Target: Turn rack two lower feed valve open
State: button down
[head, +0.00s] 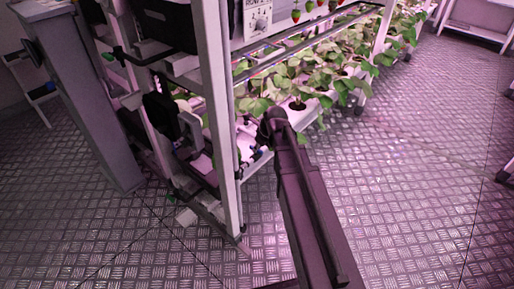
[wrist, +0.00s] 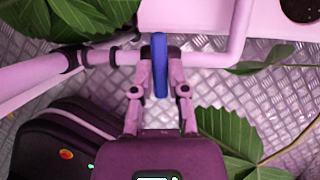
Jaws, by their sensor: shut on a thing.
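In the wrist view, the blue valve handle (wrist: 160,68) stands between the two fingers of my gripper (wrist: 160,60). The gripper is shut on it, one finger on each side. The handle appears as a narrow upright bar, lying across the pale pipe (wrist: 102,57) that runs left to right behind it. The valve body is mostly hidden by the handle and fingers. In the head view, my arm reaches toward the lower level of the near rack (head: 221,120); my gripper and the valve cannot be made out clearly there.
Strawberry leaves (wrist: 228,135) hang close to my gripper on the right, with more leaves (wrist: 85,15) at upper left. A dark rounded object (wrist: 60,145) lies at lower left. Plants (head: 300,80) line the rack. The metal floor (head: 420,150) to the right is clear.

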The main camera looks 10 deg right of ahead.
jog(key=n, duration=0.2)
jog(key=n+g+y, duration=0.1)
jog(key=n, duration=0.1)
jog(key=shift+w+d+g, duration=0.1)
jog(key=shift+w+g, duration=0.1)
jog(key=shift+g, duration=0.1)
jog(key=n, duration=0.2)
jog(key=n+g, duration=0.1)
jog(key=n, duration=0.2)
jog(key=shift+w+g+y, duration=0.1)
jog(key=shift+g+y, duration=0.2)
jog(key=n+g, duration=0.1)
jog(key=n, duration=0.3)
jog(key=shift+w+g, duration=0.1)
jog(key=shift+g, duration=0.3)
jog(key=shift+n+g+h, duration=0.4)
jog(key=shift+n+g, duration=0.3)
jog(key=shift+n, duration=1.4)
jog(key=c, duration=0.6)
grip_release()
jog(key=shift+c, duration=0.2)
jog(key=shift+m, duration=0.3)
